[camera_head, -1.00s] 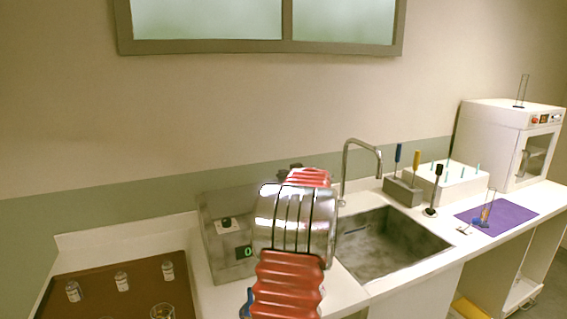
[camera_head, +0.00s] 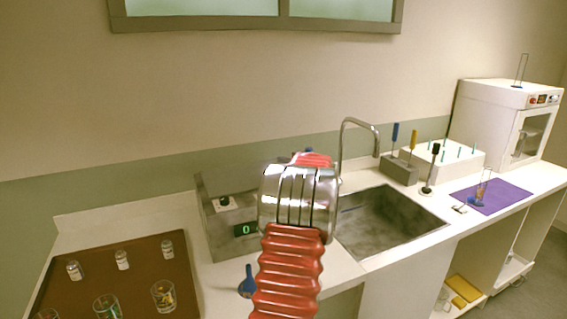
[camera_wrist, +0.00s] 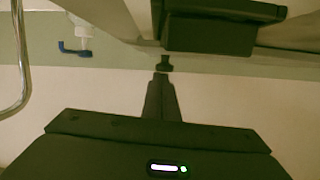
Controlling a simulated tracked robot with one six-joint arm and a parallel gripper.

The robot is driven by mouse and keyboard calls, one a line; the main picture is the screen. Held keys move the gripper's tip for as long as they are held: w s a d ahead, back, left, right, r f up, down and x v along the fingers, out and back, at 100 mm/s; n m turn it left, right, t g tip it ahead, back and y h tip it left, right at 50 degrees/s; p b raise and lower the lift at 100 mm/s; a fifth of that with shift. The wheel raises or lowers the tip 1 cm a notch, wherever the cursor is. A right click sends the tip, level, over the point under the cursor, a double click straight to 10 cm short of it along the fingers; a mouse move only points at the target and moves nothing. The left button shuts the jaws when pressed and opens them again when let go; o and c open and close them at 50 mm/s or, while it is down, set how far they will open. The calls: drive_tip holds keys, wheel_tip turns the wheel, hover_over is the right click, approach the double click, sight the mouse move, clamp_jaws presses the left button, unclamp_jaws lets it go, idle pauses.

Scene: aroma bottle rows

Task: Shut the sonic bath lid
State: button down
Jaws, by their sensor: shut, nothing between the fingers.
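The sonic bath is a grey box (camera_head: 218,247) on the counter left of the sink, in the head view.
A brown tray (camera_head: 143,262) with several vials and beakers lies left of the bath. A blue-handled item (camera_head: 247,283) is in front of it. The sink (camera_head: 385,228) and curved tap (camera_head: 341,150) are right of my arm. The wall is close behind.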

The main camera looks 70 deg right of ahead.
drive_tip(key=shift+s+r, duration=0.15)
drive_tip(key=shift+r, duration=1.75)
drive_tip(key=v, duration=0.9)
drive_tip(key=shift+s+a+r, duration=0.2)
drive_tip(key=shift+a, duration=0.15)
